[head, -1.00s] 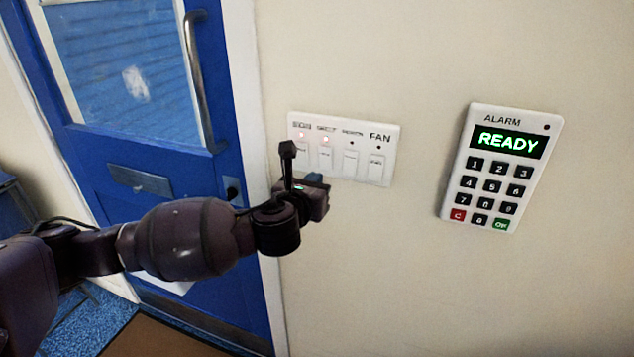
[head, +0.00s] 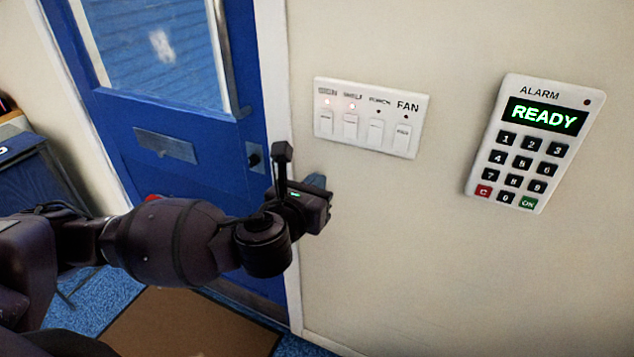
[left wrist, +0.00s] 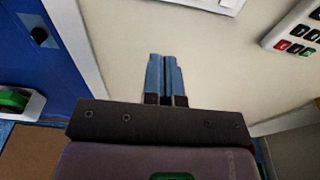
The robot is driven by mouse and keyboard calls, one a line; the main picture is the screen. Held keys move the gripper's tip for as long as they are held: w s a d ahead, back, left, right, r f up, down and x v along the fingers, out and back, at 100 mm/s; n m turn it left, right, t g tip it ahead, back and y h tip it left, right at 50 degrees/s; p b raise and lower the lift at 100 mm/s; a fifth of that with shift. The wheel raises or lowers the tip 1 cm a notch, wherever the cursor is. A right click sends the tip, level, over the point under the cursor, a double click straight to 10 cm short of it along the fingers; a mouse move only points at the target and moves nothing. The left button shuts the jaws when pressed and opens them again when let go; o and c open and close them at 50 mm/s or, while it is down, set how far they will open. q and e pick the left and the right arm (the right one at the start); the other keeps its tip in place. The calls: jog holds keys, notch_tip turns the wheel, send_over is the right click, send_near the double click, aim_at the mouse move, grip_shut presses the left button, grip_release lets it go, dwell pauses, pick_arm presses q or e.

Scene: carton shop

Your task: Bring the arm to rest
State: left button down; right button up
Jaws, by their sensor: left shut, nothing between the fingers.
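My left arm comes in from the left in the head view. Its gripper (head: 316,181) is in front of the cream wall, below the switch panel and apart from it. In the left wrist view the two blue fingers (left wrist: 165,78) are together with nothing between them. The white switch panel (head: 367,146) has several switches, labelled SIGN, SHELF, a blurred word and FAN. The lights over SIGN and SHELF glow red; the other two are dark. My right gripper is not in view.
A white alarm keypad (head: 526,165) showing READY hangs on the wall at the right. A blue door (head: 190,120) with a metal handle stands at the left. A brown mat (head: 190,325) lies on the blue floor. The wall at lower right is bare.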

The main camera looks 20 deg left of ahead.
pick_arm(q)
jog(key=w+d+n+g+h, duration=0.15)
jog(key=d+n+h, duration=0.3)
jog(key=n, duration=0.45)
notch_tip(320, 180, down, 10)
jog(key=a+n+h, duration=0.1)
jog(key=a+n, duration=0.2)
jog(key=n, duration=1.2)
jog(key=s+a+f+n+g+y, duration=0.1)
jog(key=s+a+f+n+y, duration=0.2)
jog(key=s+f, duration=0.6)
jog(key=s+a+f+n+g+y, duration=0.2)
jog(key=s+a+f+n+y, duration=0.1)
jog(key=s+a+f+n, duration=0.4)
jog(key=s+f+n, duration=0.1)
jog(key=s+f, duration=0.2)
jog(key=f, duration=0.1)
jog(key=shift+s+f, duration=0.3)
jog(key=shift+f, duration=0.05)
